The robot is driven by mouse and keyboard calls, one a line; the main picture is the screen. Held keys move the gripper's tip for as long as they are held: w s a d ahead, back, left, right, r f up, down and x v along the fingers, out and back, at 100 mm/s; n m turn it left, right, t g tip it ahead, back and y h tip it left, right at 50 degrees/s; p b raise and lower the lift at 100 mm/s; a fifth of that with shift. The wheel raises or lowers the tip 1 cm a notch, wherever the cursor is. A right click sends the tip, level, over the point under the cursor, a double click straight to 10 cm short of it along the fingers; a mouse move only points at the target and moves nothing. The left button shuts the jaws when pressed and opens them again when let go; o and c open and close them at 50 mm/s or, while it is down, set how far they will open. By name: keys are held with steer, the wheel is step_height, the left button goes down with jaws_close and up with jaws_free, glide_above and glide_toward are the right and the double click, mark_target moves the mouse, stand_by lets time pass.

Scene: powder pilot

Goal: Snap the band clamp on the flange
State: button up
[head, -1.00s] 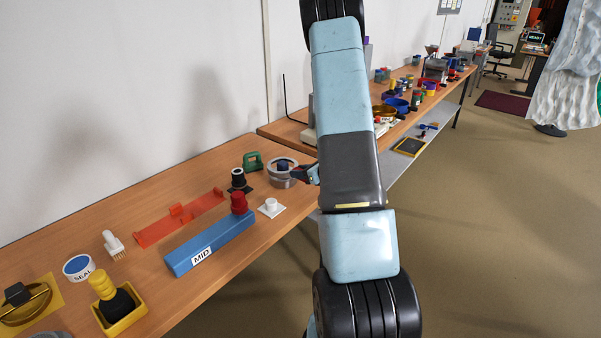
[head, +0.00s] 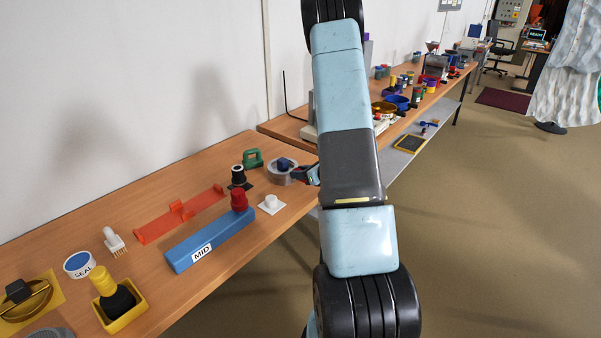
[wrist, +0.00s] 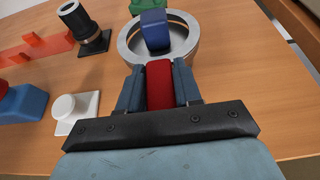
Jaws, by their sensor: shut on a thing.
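A silver ring-shaped piece, which looks like the band clamp (wrist: 186,44), shows at the top middle of the wrist view and near the right end of the table in the head view (head: 274,177). A dark blue block (wrist: 155,29) stands up within its outline; I cannot tell what it is fixed to. My gripper (wrist: 158,84) is shut on a red tab (wrist: 159,86) at the ring's near side. I cannot make out a separate flange under or inside the ring. In the head view my arm hides most of the gripper.
Left of the ring stand a black cylinder on a dark plate (head: 238,176) and a white knob on a square base (head: 271,204). A green piece (head: 253,159) is behind. A blue MID block (head: 209,241) and an orange rail (head: 180,214) lie further left.

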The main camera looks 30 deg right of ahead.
steer(key=shift+f, duration=0.7)
steer(key=o, duration=1.2)
steer(key=shift+c, duration=0.2)
steer(key=shift+r, duration=2.95)
